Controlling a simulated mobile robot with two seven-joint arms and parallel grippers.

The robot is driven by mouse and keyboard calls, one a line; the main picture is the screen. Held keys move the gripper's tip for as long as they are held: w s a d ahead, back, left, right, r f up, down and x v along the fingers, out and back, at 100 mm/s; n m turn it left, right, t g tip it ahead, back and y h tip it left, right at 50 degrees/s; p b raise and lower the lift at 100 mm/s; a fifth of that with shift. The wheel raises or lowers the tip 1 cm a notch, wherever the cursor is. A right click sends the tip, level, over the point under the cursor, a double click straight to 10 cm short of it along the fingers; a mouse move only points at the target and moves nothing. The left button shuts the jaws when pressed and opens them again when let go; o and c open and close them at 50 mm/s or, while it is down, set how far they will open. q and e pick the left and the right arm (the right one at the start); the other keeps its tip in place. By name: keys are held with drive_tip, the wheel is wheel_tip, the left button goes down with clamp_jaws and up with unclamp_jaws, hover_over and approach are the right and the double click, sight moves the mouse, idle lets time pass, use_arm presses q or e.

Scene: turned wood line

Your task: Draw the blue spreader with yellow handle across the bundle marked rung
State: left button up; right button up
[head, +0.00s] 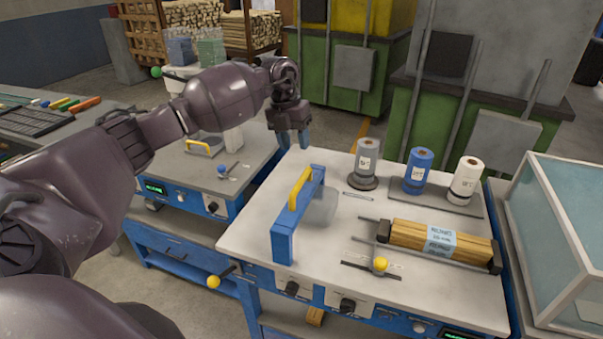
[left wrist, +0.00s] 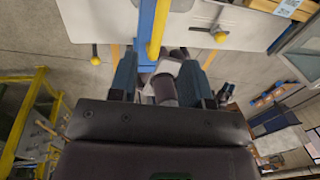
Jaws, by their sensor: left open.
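The blue spreader (head: 283,240) with its yellow handle (head: 300,187) stands on the left part of the white worktop. A clear, curved sheet shows beside it. The bundle of wooden sticks (head: 470,247) lies to its right between dark end holders, with a pale blue label whose words I cannot read for sure. My left gripper (head: 294,140) is open and empty, above and behind the spreader's far end. In the left wrist view, the open fingers (left wrist: 160,82) point toward the blue and yellow spreader (left wrist: 147,22), apart from it. My right gripper is not in view.
Grey (head: 367,160), blue (head: 418,170) and white (head: 466,180) spools stand behind the bundle. A yellow-knobbed lever (head: 380,265) is in front of it. A glass case (head: 565,240) stands at the right. Another bench (head: 190,165) is at the left, across a gap.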

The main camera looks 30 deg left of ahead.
sight(302, 177)
use_arm(q)
drive_tip(key=f, duration=0.3)
drive_tip(key=d+f, duration=0.1)
drive_tip(key=f, duration=0.2)
drive_tip(key=f+p, duration=0.1)
drive_tip(key=f, duration=0.2)
drive_tip(key=shift+w+d+f, duration=0.2)
drive_tip(key=shift+d+f, duration=0.15)
drive_tip(key=shift+d, duration=0.05)
clamp_jaws()
